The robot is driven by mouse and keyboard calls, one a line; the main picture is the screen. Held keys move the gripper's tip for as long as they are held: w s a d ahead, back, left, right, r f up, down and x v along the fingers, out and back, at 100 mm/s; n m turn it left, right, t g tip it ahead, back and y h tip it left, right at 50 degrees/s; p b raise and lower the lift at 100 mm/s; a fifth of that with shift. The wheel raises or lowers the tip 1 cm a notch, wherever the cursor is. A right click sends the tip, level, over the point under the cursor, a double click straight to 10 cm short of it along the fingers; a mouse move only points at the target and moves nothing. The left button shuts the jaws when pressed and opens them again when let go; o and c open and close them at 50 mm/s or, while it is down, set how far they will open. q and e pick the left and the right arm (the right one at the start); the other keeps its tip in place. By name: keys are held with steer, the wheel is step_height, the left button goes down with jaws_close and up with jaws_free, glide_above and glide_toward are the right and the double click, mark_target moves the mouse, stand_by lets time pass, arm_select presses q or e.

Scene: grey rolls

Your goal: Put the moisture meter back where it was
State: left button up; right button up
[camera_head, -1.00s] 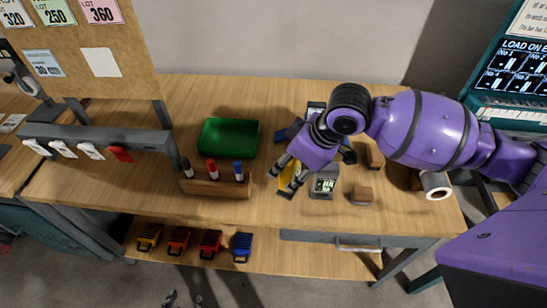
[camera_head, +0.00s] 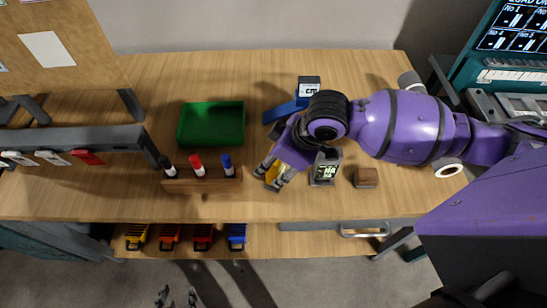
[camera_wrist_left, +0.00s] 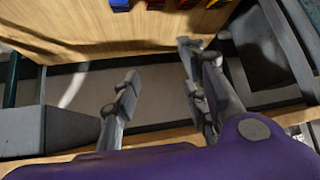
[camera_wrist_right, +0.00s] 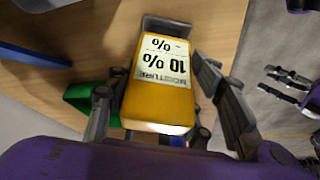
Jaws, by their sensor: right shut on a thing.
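The yellow moisture meter (camera_wrist_right: 160,95) is held between the fingers of my right gripper (camera_wrist_right: 160,90), its label reading 10 % upside down in the right wrist view. A grey piece shows at its far end; I cannot tell whether it belongs to the meter. In the head view my right gripper (camera_head: 268,172) is over the front half of the bench, between the marker block and a grey device with a screen. Only a little yellow of the meter (camera_head: 272,174) shows there. My left gripper (camera_wrist_left: 155,80) is open and empty, low in front of the bench.
A wooden block (camera_head: 202,184) holds three markers just left of my right gripper. Behind it is a green tray (camera_head: 186,130). The grey screen device (camera_head: 326,172) and a small wooden block (camera_head: 366,177) stand right. A blue tool (camera_head: 284,108) lies behind. Several coloured bins (camera_head: 203,236) sit on the lower shelf.

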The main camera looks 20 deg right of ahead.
steer(key=shift+w+r, duration=0.1)
steer(key=shift+r, duration=0.15)
steer(key=shift+w+f, duration=0.1)
steer(key=shift+f, duration=0.05)
steer(key=o, duration=1)
steer(key=shift+w+f, duration=0.15)
steer(key=shift+o, duration=0.9)
steer(key=shift+r, duration=0.2)
arm_select(q)
steer(key=shift+w+d+r+p, duration=0.35)
steer(key=shift+d+r+p, duration=0.05)
steer(key=shift+r+p, duration=0.25)
arm_select(e)
steer(key=v, duration=1.2)
